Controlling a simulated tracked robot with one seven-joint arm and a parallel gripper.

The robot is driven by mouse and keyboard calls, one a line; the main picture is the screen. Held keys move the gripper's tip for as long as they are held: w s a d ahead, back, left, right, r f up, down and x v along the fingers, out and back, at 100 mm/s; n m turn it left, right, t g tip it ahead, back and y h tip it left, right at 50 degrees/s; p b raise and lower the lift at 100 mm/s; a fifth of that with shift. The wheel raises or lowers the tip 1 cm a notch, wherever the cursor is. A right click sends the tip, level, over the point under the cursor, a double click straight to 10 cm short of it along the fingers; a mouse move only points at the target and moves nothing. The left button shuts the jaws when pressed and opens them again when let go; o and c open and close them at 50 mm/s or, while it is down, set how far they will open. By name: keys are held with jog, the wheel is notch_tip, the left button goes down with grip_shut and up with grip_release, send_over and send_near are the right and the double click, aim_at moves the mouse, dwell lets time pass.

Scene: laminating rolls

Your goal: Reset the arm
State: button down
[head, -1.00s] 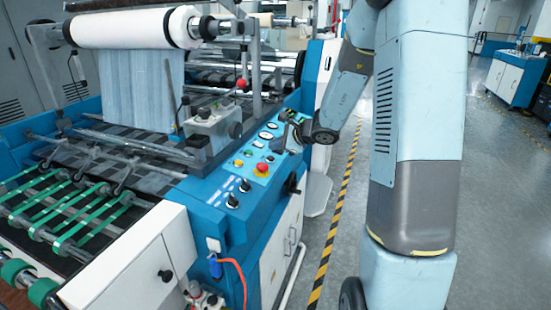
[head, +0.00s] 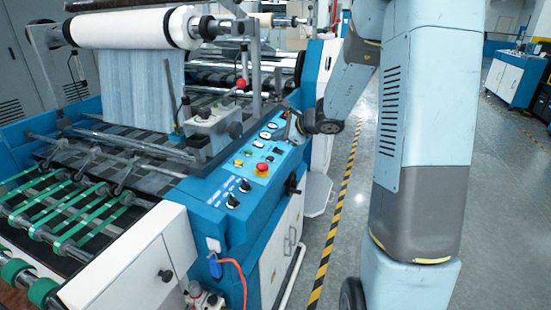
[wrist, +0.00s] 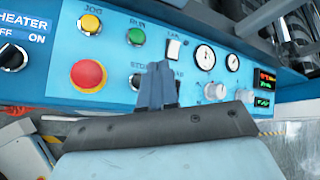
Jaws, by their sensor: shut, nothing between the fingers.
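My gripper (wrist: 157,84) is shut and empty in the wrist view, its fingers together in front of the control panel (wrist: 120,58). In the head view my gripper (head: 297,128) is small and dark, at the far right part of the same panel, with my arm reaching down from the upper right.
The panel carries a red emergency button (wrist: 88,76), a yellow JOG button (wrist: 90,24), a green RUN button (wrist: 136,36), gauges (wrist: 205,57) and knobs. The laminating machine with its white roll (head: 130,27) fills the left. Striped floor tape (head: 337,215) runs along the clear aisle.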

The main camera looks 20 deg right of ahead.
jog(key=s+a+r+n+g, duration=0.2)
jog(key=s+a+r+n, duration=0.1)
jog(key=s+r+n, duration=0.4)
jog(key=s+a+r+n+g, duration=0.2)
jog(key=s+a+n, duration=0.2)
jog(key=s, duration=0.6)
jog(key=s+d+r+n+h, duration=0.2)
jog(key=s+d+n+h, duration=0.1)
jog(key=s, duration=0.6)
jog(key=s+d+r+n+h, duration=0.2)
jog(key=s+d+n+h, duration=0.2)
jog(key=s, duration=0.5)
jog(key=shift+s+d+r+n, duration=0.15)
jog(key=shift+s+d+n, duration=0.3)
jog(key=shift+n, duration=0.65)
